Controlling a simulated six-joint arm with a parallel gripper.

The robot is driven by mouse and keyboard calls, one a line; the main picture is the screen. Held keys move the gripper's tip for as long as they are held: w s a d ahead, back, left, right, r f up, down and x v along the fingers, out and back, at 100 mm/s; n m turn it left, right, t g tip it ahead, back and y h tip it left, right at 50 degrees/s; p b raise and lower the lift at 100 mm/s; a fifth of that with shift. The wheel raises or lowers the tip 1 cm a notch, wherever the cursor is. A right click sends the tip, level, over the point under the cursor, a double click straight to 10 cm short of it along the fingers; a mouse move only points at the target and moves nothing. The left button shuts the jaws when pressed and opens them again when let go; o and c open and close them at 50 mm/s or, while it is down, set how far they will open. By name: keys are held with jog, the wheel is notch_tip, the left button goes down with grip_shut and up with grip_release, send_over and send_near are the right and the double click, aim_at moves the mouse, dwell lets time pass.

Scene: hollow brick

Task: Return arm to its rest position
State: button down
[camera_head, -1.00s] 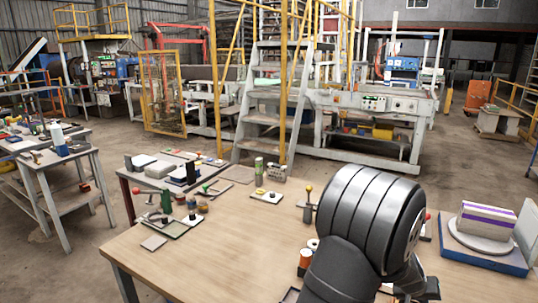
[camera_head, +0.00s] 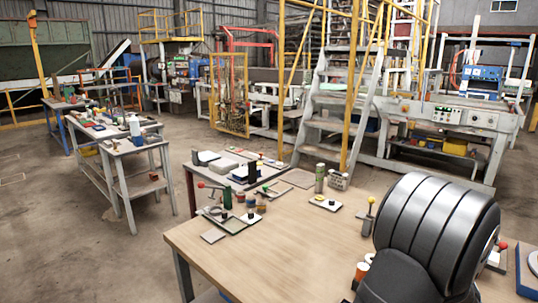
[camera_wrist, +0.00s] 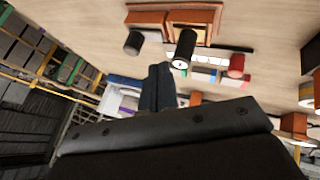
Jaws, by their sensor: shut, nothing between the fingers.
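My arm's large dark grey ribbed link (camera_head: 435,230) fills the lower right of the head view and hides my gripper there. In the wrist view my gripper (camera_wrist: 157,72) shows as two dark fingers side by side, shut with nothing between them. It points toward the wooden table (camera_wrist: 75,22), apart from the objects that show around it. How high the fingertips are above the table I cannot tell. The table also fills the lower middle of the head view (camera_head: 270,240).
Near the fingers in the wrist view are an orange-brown tray (camera_wrist: 147,18), black cylinders (camera_wrist: 186,45) and a red cylinder (camera_wrist: 237,64). The table's left front is clear.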

jog(key=x, duration=0.3)
jog(key=shift+d+f, duration=0.15)
jog(key=shift+f, duration=0.2)
jog(key=s+a+r, duration=0.2)
jog(key=a+r, duration=0.1)
jog(key=r, duration=0.4)
jog(key=d+f, duration=0.1)
jog(key=f, duration=0.1)
jog(key=w+d+f, duration=0.1)
jog(key=f, duration=0.1)
jog(key=w+d+f, duration=0.1)
jog(key=f, duration=0.2)
jog(key=v, duration=0.9)
jog(key=d+r+m+y, duration=0.7)
jog(key=d+r+m, duration=0.2)
jog(key=m, duration=1)
jog(key=shift+g, duration=0.3)
jog(key=shift+s+f, duration=0.15)
jog(key=shift+f, duration=2.25)
